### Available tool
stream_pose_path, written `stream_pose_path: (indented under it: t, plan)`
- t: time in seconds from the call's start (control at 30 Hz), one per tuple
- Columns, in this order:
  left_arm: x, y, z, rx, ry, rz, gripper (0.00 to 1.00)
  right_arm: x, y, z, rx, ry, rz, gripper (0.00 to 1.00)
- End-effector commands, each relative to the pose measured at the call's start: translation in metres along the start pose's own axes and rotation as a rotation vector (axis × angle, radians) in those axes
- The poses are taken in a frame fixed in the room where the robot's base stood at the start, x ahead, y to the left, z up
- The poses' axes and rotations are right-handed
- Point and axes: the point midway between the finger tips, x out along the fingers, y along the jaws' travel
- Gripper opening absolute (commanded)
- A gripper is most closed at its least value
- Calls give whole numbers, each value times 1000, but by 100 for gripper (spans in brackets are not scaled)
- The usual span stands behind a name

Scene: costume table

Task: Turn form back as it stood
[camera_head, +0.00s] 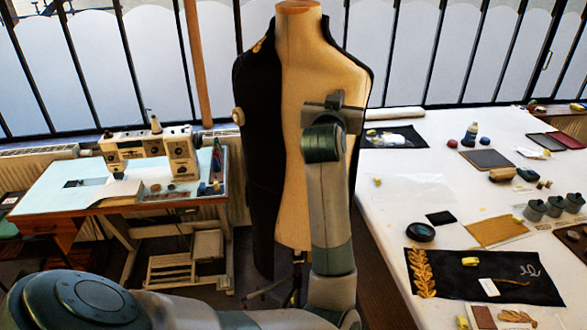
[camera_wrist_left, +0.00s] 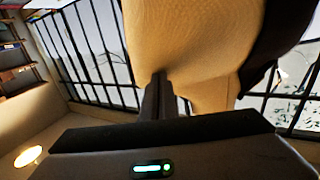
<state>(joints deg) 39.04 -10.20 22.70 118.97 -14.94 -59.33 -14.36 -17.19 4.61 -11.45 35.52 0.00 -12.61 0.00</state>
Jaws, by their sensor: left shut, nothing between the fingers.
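The dress form (camera_head: 300,130) stands upright in the middle of the head view, with a pale tan body and a wooden neck cap. A dark garment (camera_head: 262,150) with gold trim at the collar covers its left side and also shows along its right edge. My left gripper (camera_head: 338,98) is in front of the form's bare right chest; its fingertips are hard to make out there. In the left wrist view its shut, empty fingers (camera_wrist_left: 158,92) point at the tan form (camera_wrist_left: 195,50). I cannot tell whether they touch it. My right gripper is not in view.
A sewing machine (camera_head: 155,150) stands on a table (camera_head: 65,205) at the left. A white table (camera_head: 395,185) at the right holds dark cloths, gold embroidery (camera_head: 422,273), pots and tools. My left forearm hides part of the form and its stand.

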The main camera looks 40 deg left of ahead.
Motion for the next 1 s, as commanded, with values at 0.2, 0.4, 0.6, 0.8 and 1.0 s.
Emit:
stream_pose_path:
  t: [0.2,0.4,0.6,0.8,1.0]
  plan:
    - [22,21,1,-2,-2,-82,0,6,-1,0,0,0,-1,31]
    - [29,28,0,3,1,-115,0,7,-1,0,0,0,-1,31]
    - [29,27,0,3,0,-117,0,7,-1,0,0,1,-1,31]
    - [34,29,0,3,0,-117,0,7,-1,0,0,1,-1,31]
    - [53,38,0,3,0,-116,0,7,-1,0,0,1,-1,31]
